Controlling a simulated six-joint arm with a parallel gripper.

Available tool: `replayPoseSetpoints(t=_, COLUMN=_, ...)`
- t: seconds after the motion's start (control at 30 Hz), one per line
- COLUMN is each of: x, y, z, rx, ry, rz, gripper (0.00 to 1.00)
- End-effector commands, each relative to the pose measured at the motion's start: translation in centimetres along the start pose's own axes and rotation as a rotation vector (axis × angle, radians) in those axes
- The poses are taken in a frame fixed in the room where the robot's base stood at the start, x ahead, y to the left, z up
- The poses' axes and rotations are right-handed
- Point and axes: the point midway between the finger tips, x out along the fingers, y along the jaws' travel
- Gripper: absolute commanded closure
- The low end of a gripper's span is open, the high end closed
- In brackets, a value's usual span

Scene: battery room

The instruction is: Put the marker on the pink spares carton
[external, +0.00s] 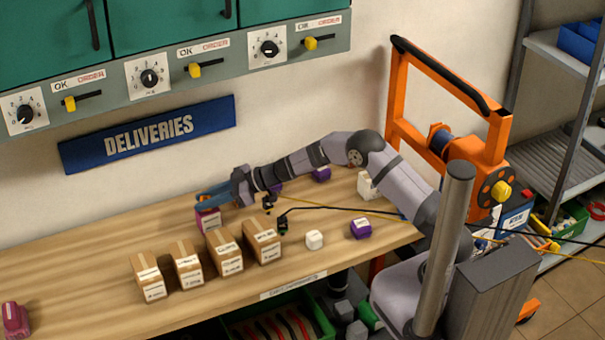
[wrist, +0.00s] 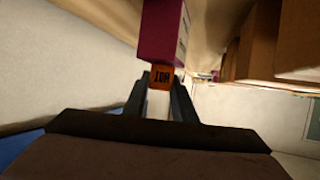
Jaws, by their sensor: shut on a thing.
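My gripper (external: 207,200) is at the far side of the bench, by the top of the pink carton (external: 208,221). In the wrist view my gripper (wrist: 160,88) is shut on the marker (wrist: 161,77), a small orange block with dark lettering on its face. The pink carton (wrist: 161,32) appears just beyond the marker in that view. I cannot tell whether the marker touches the carton. The marker cannot be made out in the external view.
Several brown cartons (external: 224,253) stand in a row in front of the pink carton. A white block (external: 314,240) and a purple block (external: 361,229) lie to the right. A dark pink object (external: 15,320) is at the bench's left end. The bench's left middle is clear.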

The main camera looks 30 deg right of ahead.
Motion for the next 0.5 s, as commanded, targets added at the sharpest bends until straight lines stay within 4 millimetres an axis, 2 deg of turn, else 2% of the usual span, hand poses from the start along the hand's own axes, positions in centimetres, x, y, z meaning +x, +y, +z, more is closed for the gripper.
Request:
replayPoseSetpoints(t=0.03, x=0.06, y=0.00, z=0.13, rx=0.000, ry=0.000, rz=0.000, gripper=0.73)
replayPoseSetpoints(t=0.1, x=0.04, y=0.00, z=0.08, rx=0.000, ry=0.000, rz=0.000, gripper=0.57)
replayPoseSetpoints(t=0.5, x=-0.12, y=0.00, z=-0.30, rx=-0.001, ry=0.001, rz=0.000, gripper=0.57)
